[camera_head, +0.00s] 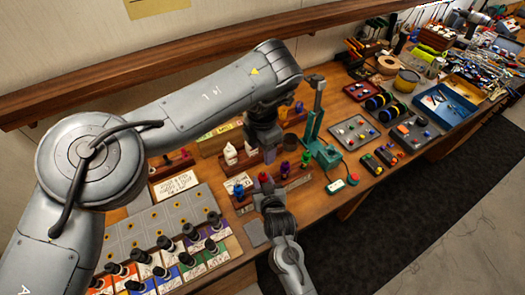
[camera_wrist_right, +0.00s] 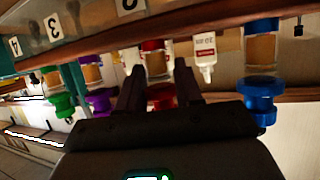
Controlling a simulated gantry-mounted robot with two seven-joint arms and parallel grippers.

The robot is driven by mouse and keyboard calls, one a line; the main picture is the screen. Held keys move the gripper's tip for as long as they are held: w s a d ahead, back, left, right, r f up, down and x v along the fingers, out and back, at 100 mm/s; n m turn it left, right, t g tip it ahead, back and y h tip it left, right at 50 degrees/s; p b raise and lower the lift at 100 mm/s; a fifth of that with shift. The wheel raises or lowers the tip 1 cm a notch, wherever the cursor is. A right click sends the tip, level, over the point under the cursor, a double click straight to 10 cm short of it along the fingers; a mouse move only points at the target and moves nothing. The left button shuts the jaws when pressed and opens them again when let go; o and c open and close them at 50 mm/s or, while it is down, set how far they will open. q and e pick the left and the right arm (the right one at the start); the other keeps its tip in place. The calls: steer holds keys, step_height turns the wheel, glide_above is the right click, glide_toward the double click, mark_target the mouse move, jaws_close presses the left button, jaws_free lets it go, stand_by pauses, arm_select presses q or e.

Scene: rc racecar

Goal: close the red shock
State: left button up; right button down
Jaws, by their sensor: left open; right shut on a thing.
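The red shock (camera_head: 267,188) stands in a wooden rack in the head view, partly hidden by my right gripper (camera_head: 270,203). In the right wrist view its amber body (camera_wrist_right: 155,62) and red cap (camera_wrist_right: 160,93) show between the two dark fingers of that gripper (camera_wrist_right: 160,85). The right gripper is shut on the red cap. Whether the cap sits tight on the body cannot be told. My left gripper (camera_head: 266,150) is open, pointing down above and behind the rack, apart from the red shock.
Beside the red shock are the blue shock (camera_head: 238,191), the purple shock (camera_head: 284,169) and the green shock (camera_head: 305,158). White bottles (camera_head: 230,154) stand behind. A green press (camera_head: 318,140) is to the right. Tools and trays crowd the bench; an organizer with dark-capped bottles (camera_head: 180,250) lies left.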

steer(key=c, duration=0.7)
jaws_free()
steer(key=shift+o, duration=0.2)
steer(key=shift+s, duration=0.1)
steer(key=b+v, duration=0.1)
steer(key=v, duration=0.9)
steer(key=shift+s+d, duration=0.15)
steer(key=shift+s, duration=0.15)
steer(key=shift+r, duration=0.15)
